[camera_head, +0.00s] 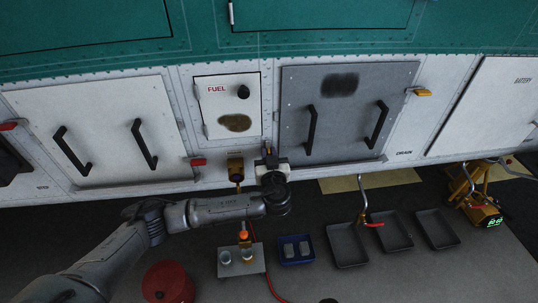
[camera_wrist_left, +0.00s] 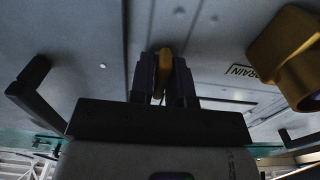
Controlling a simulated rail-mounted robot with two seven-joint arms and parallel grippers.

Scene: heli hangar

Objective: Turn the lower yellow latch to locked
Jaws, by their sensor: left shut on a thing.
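The lower yellow latch (camera_wrist_left: 163,62) shows in the left wrist view as a yellow tab between my left gripper's dark fingers. My left gripper (camera_wrist_left: 163,78) is shut on it. In the head view my left gripper (camera_head: 268,151) is at the lower left corner of the grey panel (camera_head: 345,95), and its fingers mostly hide the latch there. The latch's exact angle is hard to tell. Another yellow latch (camera_head: 424,93) sits at the grey panel's upper right edge. My right gripper is not seen.
A yellow drain fitting (camera_head: 236,168) is close left of my gripper; it also shows in the wrist view (camera_wrist_left: 288,62). Black handles (camera_head: 311,130) stick out of the grey panel. Below are dark trays (camera_head: 346,245), a blue bin (camera_head: 296,260) and a red drum (camera_head: 168,282).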

